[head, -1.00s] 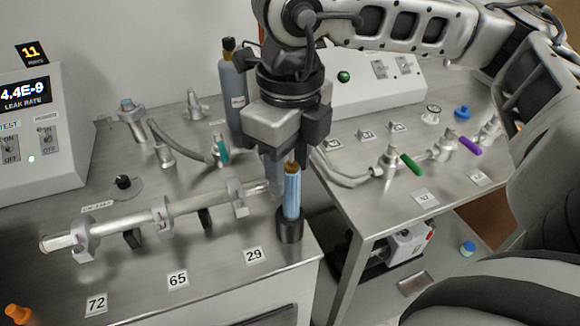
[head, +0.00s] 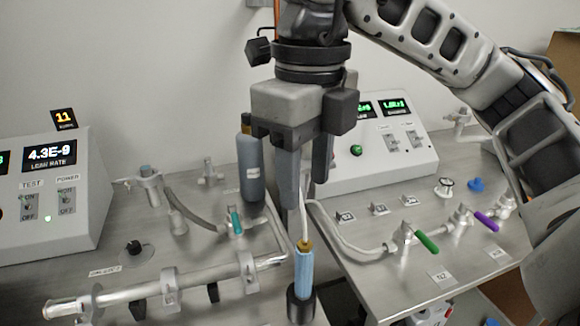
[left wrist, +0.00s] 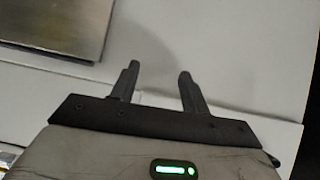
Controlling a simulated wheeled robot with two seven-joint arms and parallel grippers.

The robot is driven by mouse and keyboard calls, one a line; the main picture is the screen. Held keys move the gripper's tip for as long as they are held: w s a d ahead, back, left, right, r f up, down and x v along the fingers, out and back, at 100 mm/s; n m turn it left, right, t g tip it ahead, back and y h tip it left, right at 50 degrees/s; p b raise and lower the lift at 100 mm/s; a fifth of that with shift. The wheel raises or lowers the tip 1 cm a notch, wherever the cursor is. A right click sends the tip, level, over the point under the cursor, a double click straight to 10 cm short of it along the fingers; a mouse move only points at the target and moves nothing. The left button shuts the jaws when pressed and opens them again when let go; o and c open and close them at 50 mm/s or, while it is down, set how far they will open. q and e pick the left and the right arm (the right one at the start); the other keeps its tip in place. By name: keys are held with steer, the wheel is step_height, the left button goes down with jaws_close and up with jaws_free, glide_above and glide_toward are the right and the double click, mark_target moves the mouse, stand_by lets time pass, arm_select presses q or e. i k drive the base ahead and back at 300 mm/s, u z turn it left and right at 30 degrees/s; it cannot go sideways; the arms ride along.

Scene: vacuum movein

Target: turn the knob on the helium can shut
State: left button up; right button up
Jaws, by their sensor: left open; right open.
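A grey-blue bottle (head: 250,170) with a pale label and a brass-coloured neck stands upright on the bench in the head view; it looks like the helium can. Its knob is too small to make out clearly. My right gripper (head: 305,190) points down, just right of the bottle and nearer to me, open and apart from it. Below the fingers a light blue cylinder (head: 304,272) with a brass top and thin pale stem stands in a black holder (head: 300,307). My left gripper (left wrist: 158,85) is open and empty in the left wrist view, over pale surfaces.
A leak-rate console (head: 60,205) stands left; another console (head: 385,150) stands behind right. A metal tube in clamps (head: 130,293) lies in front. A teal-handled valve (head: 236,224) is close to the bottle. Green (head: 427,242) and purple (head: 487,221) valve handles are on the right bench.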

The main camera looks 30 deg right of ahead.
mark_target(245, 116)
steer(key=k, duration=1)
